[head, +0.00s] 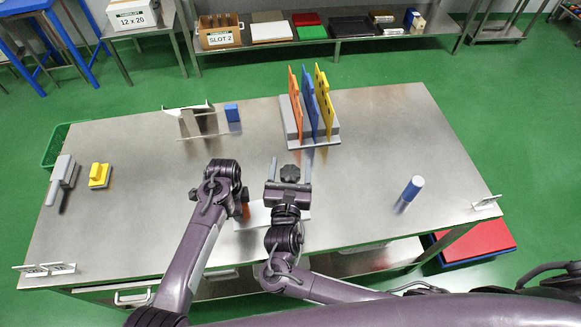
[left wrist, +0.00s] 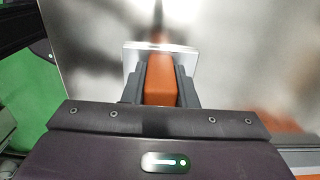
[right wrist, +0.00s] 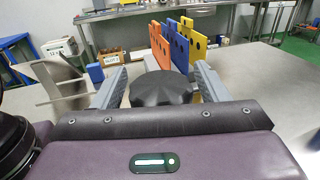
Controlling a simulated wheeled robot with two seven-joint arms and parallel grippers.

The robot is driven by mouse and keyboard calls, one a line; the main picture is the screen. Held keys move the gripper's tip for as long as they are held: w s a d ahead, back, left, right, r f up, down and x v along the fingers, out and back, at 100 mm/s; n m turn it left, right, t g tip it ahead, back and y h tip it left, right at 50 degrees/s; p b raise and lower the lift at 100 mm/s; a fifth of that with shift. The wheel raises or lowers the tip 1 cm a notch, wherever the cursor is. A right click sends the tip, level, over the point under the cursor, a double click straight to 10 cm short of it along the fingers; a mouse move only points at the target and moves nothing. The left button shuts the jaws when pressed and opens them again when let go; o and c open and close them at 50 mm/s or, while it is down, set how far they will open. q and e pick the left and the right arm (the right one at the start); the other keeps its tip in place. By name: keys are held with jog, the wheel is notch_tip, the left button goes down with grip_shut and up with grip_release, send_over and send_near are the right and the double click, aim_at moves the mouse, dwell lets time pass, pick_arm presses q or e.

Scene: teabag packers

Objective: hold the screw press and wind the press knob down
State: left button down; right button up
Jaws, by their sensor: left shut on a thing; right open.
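The screw press is partly hidden under my arms. Its black lobed knob (head: 290,173) shows in the head view and, large, in the right wrist view (right wrist: 163,90). A pale base plate (head: 250,217) shows below my grippers. My left gripper (left wrist: 160,85) is shut on an orange bar (left wrist: 160,72) that stands on a pale plate; the bar also shows as a small orange patch in the head view (head: 246,210). My right gripper (head: 290,168) is open, with one finger on each side of the knob. Whether the fingers touch the knob I cannot tell.
A grey rack (head: 325,135) with orange, blue and yellow boards stands behind the right gripper. A metal stand (head: 197,122) and blue block (head: 232,113) are at the back. A yellow block (head: 99,174) lies left. The right tabletop is mostly clear.

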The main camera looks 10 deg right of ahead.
pick_arm(q)
jog(key=shift+s, duration=0.1)
pick_arm(e)
jog(key=shift+s, duration=0.15)
jog(key=v, duration=1.1)
jog(key=shift+s, duration=0.35)
jog(key=shift+a, duration=0.1)
pick_arm(q)
jog(key=c, duration=1.1)
grip_release()
pick_arm(e)
jog(key=shift+f, duration=0.1)
